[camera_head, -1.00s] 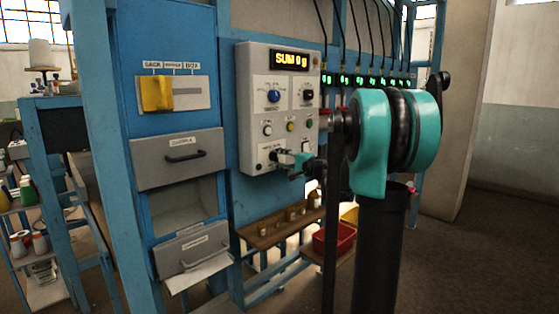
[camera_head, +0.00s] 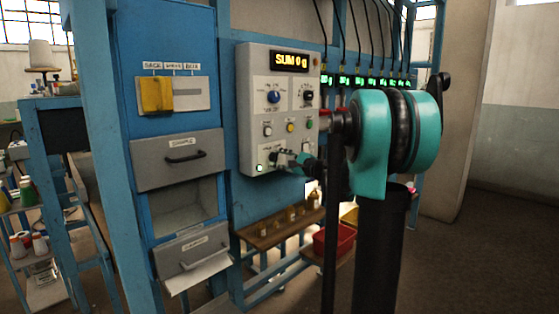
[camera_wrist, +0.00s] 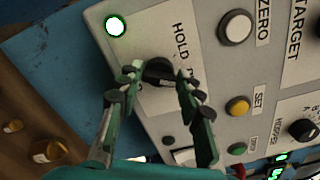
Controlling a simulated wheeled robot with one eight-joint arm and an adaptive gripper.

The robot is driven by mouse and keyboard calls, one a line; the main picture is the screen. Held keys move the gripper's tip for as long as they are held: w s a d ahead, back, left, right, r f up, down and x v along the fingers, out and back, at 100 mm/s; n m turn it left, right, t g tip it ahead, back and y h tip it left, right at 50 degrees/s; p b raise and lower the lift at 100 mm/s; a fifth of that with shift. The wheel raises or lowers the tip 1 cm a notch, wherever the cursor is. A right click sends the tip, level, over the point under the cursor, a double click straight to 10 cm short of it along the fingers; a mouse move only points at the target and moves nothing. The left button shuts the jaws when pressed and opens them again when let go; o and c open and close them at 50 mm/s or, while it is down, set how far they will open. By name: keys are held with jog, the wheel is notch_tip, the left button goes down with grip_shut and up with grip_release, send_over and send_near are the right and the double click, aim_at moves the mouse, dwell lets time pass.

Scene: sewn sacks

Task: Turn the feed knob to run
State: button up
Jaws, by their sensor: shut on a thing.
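The feed knob (camera_wrist: 158,72) is a small black knob on the grey control box (camera_head: 247,95), beside the printed word HOLD. The rest of its label is hidden behind a finger. My gripper (camera_wrist: 158,88) has a fingertip on each side of the knob and is shut on it. The fingers hide part of the knob, so its exact pointer direction is hard to tell. In the head view my gripper (camera_head: 284,159) is at the box's lower edge, and the knob is hidden there. A lamp (camera_wrist: 115,25) near the knob glows white-green; it also shows in the head view (camera_head: 259,168).
The box carries a blue knob (camera_head: 274,97), a yellow SET button (camera_wrist: 237,106), a white ZERO button (camera_wrist: 236,27) and a black knob (camera_wrist: 302,129). A wooden shelf (camera_head: 265,236) with bottles lies below. A blue cabinet stands left.

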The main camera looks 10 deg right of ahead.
dwell(0.3)
jog(key=o, duration=1.2)
jog(key=shift+c, duration=0.2)
jog(key=v, duration=1.2)
